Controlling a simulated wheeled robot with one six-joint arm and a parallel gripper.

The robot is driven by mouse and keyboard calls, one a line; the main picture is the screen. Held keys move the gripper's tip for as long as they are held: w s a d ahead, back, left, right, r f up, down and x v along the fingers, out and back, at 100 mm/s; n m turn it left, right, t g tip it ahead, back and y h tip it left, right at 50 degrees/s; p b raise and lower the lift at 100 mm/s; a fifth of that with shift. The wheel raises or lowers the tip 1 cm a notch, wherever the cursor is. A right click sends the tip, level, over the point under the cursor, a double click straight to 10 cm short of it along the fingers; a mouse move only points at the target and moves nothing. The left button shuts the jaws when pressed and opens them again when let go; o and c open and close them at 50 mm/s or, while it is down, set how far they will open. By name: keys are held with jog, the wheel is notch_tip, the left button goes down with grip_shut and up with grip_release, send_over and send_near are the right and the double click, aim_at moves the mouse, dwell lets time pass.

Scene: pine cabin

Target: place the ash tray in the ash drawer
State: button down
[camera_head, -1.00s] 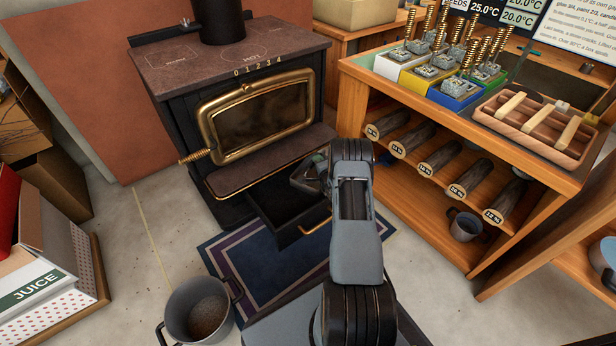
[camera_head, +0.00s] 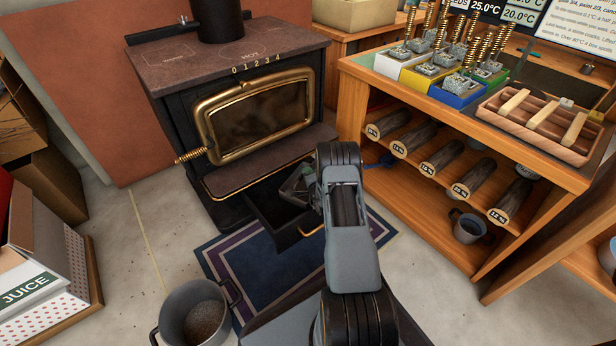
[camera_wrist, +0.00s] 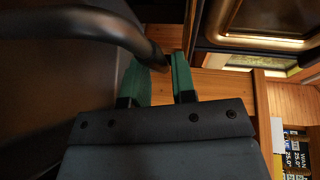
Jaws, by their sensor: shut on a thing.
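The ash drawer (camera_head: 268,212) is a dark box pulled out below the stove, with a brass handle at its front. The ash tray (camera_head: 294,188) is a dark grey pan over the right part of the open drawer. It looks tilted, and I cannot tell whether it touches the drawer. My arm hides its right side. My gripper (camera_wrist: 159,72) shows two green fingers in the wrist view, shut on the tray's dark curved handle (camera_wrist: 112,30). In the head view the gripper is mostly hidden behind my arm.
The black stove (camera_head: 225,85) stands behind the drawer with its glass door shut. A grey bucket (camera_head: 195,318) stands on the floor at front left, beside a blue rug (camera_head: 240,270). A wooden shelf unit (camera_head: 410,215) with logs and a mug (camera_head: 467,230) is close on the right.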

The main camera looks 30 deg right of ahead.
jog(key=c, duration=1.4)
grip_release()
jog(key=shift+f, duration=0.1)
jog(key=o, duration=0.5)
jog(key=shift+c, duration=0.2)
